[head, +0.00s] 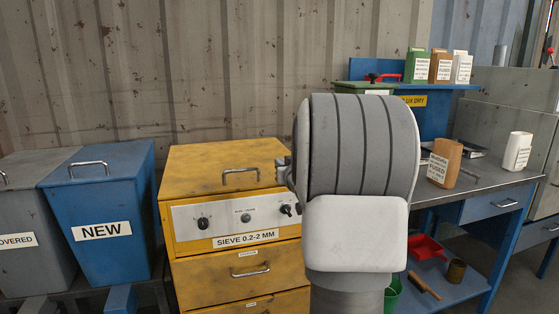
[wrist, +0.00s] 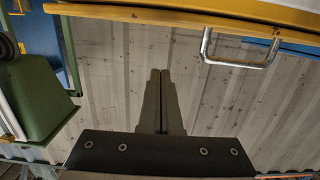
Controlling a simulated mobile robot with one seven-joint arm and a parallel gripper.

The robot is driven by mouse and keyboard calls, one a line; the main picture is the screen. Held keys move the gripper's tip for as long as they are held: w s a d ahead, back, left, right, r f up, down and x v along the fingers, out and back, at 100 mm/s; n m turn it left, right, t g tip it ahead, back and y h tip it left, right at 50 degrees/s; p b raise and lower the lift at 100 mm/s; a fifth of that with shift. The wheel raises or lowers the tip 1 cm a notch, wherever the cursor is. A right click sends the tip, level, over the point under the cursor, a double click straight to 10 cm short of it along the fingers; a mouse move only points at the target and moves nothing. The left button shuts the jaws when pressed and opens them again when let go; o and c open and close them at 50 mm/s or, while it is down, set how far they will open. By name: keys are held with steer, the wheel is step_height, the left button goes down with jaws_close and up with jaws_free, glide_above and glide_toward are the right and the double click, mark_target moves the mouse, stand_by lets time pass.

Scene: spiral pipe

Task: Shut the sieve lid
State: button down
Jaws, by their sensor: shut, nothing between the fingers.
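The yellow sieve lid (head: 205,160) lies flat on top of the yellow sieve cabinet (head: 195,270) in the head view. It looks down, with no gap visible along its front edge. Its metal handle (head: 240,178) stands near the front of the lid. In the wrist view, the lid's yellow edge (wrist: 150,17) runs along the top, with the handle (wrist: 238,62) at the upper right. My gripper (wrist: 161,75) is shut and empty, pointing towards that edge but apart from it and left of the handle.
A blue NEW bin (head: 110,200) and a grey bin (head: 35,210) stand left of the sieve. A blue workbench (head: 480,190) with containers is on the right. A green machine part (wrist: 40,95) shows at the left of the wrist view. A corrugated wall (head: 220,70) is behind.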

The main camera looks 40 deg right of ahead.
steer(key=shift+s+a+f+b, duration=0.1)
steer(key=shift+f+b, duration=0.25)
steer(key=shift+f, duration=0.3)
